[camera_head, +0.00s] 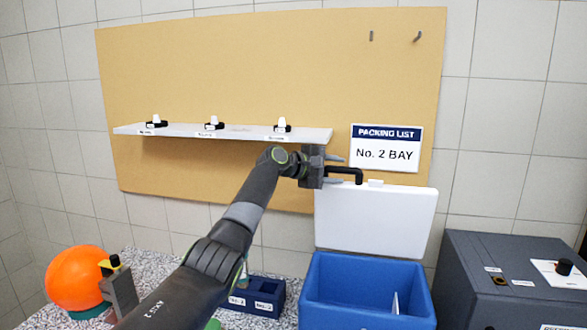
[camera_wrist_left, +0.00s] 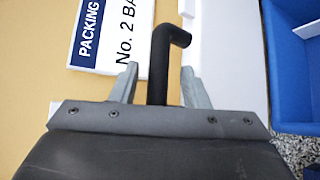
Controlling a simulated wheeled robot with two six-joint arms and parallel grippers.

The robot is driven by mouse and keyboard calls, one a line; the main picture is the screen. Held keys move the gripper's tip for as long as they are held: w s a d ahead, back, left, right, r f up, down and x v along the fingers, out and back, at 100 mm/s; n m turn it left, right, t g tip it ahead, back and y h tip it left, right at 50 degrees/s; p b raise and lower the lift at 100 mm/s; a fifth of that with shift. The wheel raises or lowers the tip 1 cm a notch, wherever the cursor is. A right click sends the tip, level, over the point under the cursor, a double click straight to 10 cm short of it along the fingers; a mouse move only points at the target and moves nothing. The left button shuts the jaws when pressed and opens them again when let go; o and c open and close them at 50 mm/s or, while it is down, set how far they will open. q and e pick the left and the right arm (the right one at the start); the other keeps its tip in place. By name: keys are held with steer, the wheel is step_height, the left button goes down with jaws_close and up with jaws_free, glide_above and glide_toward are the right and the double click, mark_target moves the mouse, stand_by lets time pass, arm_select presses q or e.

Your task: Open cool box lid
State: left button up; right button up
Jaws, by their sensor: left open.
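The blue cool box (camera_head: 365,285) stands on the speckled counter at the lower right, and its inside shows. Its white lid (camera_head: 375,222) is raised and stands about upright at the back of the box. A black hooked handle (camera_head: 350,172) is at the lid's top left edge; it also shows in the left wrist view (camera_wrist_left: 160,62). My left gripper (camera_head: 336,170) is at this handle. Its fingers are apart, one on each side of the handle, with gaps visible in the left wrist view (camera_wrist_left: 160,78). My right gripper is out of view.
A shelf (camera_head: 230,133) with several small items is just left of my gripper. A packing list sign (camera_head: 386,147) hangs behind the lid. A grey machine (camera_head: 500,270) stands right of the box. An orange ball (camera_head: 75,278) and a blue rack (camera_head: 262,292) are on the left.

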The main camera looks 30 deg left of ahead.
arm_select(q)
steer(key=b+v, duration=0.6)
steer(key=v, duration=0.8)
steer(key=shift+s+r, duration=0.25)
steer(key=shift+s, duration=0.1)
steer(key=shift+a+f, duration=0.1)
steer(key=shift+f, duration=0.05)
